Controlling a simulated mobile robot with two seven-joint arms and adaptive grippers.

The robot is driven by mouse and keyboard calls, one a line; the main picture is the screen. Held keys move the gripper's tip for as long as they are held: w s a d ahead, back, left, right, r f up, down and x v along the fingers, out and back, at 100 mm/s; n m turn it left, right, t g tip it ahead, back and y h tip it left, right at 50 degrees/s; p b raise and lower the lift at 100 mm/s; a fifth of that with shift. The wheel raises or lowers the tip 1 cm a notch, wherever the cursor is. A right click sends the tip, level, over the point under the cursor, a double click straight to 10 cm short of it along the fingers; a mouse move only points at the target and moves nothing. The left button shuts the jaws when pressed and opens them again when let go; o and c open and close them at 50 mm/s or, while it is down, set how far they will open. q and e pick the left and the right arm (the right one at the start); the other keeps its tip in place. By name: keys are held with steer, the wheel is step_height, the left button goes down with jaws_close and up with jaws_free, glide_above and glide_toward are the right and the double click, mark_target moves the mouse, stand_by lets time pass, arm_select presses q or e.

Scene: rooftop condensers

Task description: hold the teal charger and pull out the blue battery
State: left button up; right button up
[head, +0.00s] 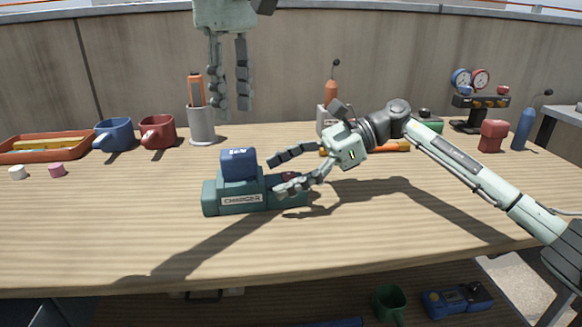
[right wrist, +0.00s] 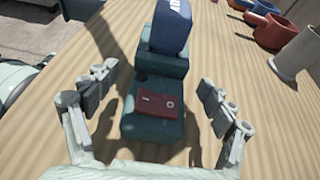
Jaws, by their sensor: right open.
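The teal charger (head: 238,201) lies on the table with its label facing the front. The blue battery (head: 239,164) stands upright in its left part. In the right wrist view the charger (right wrist: 148,125) shows a dark red plate on its near end, and the battery (right wrist: 170,30) stands beyond it. My right gripper (head: 271,174) is open at the charger's right end. In its wrist view the fingers (right wrist: 160,82) are on either side of the charger, with gaps. My left gripper (head: 230,106) hangs above and behind the battery, fingers down, open and empty.
Behind stand a blue mug (head: 115,136), a red mug (head: 158,132), a grey holder (head: 201,126) and an orange tray (head: 45,146). Gauges (head: 470,80) and a red block (head: 492,136) are at right. The table's front is clear.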

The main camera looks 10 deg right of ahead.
mark_target(238, 152)
steer(key=shift+x, duration=2.75)
steer(key=shift+c, duration=0.4)
steer(key=c, duration=1.6)
arm_select(q)
steer(key=o, duration=0.5)
steer(key=shift+n, duration=0.4)
steer(key=shift+o, duration=0.6)
steer(key=shift+w+d+r+n, duration=0.1)
steer(key=shift+r+n, duration=0.1)
steer(key=shift+n, duration=0.5)
steer(key=f+n, duration=0.2)
steer(key=n, duration=0.1)
steer(key=f+n, duration=0.2)
steer(key=f, duration=0.1)
steer(key=shift+w+f+n, duration=0.2)
steer(key=shift+f+n, duration=0.1)
steer(key=shift+n, duration=0.1)
steer(key=shift+s+f, duration=0.15)
steer(key=shift+f, duration=1.2)
steer(key=shift+s+f, duration=0.15)
steer(key=shift+f, duration=1.2)
